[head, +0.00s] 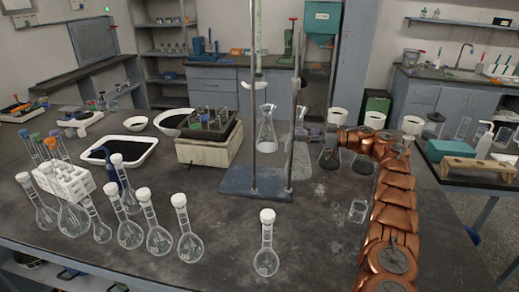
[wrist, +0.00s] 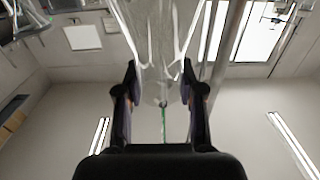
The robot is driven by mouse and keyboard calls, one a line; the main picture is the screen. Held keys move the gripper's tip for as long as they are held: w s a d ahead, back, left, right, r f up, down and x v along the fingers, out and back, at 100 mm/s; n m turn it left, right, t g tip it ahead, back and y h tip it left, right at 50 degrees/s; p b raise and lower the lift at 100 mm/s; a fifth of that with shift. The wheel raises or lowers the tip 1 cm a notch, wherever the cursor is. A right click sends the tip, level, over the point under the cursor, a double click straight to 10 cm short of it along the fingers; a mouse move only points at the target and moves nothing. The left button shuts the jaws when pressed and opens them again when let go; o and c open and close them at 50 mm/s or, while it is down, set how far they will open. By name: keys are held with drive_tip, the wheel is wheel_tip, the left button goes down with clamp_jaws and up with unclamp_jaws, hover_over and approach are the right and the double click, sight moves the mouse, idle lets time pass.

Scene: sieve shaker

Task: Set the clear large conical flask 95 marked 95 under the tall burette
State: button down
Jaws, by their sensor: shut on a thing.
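My gripper (head: 304,134) is just right of the stand's rod in the head view. In the wrist view my gripper's two fingers (wrist: 160,92) close on a clear glass flask (wrist: 158,45); its marking cannot be read. In the head view the held glass is hard to make out against the rod and gripper. The tall burette (head: 258,40) hangs upright on a stand with a blue-grey base (head: 255,182). A clear conical flask (head: 266,130) shows upright between the stand's rods, below the burette; I cannot tell whether it is the held one.
Clear flasks (head: 330,157) stand beside my arm at the right. Several white-stoppered flasks (head: 190,243) stand front left, and one (head: 266,257) stands front middle. A sieve shaker-like box (head: 207,150) is left of the stand. A small glass (head: 357,211) sits front right.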

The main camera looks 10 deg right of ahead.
drive_tip(key=f+p+x, duration=0.3)
drive_tip(key=x, duration=1.2)
drive_tip(key=shift+a+f, duration=0.2)
drive_tip(key=shift+f, duration=0.15)
drive_tip(key=c, duration=0.7)
unclamp_jaws()
drive_tip(key=b+v, duration=0.2)
drive_tip(key=v, duration=1)
drive_tip(key=shift+b, duration=0.35)
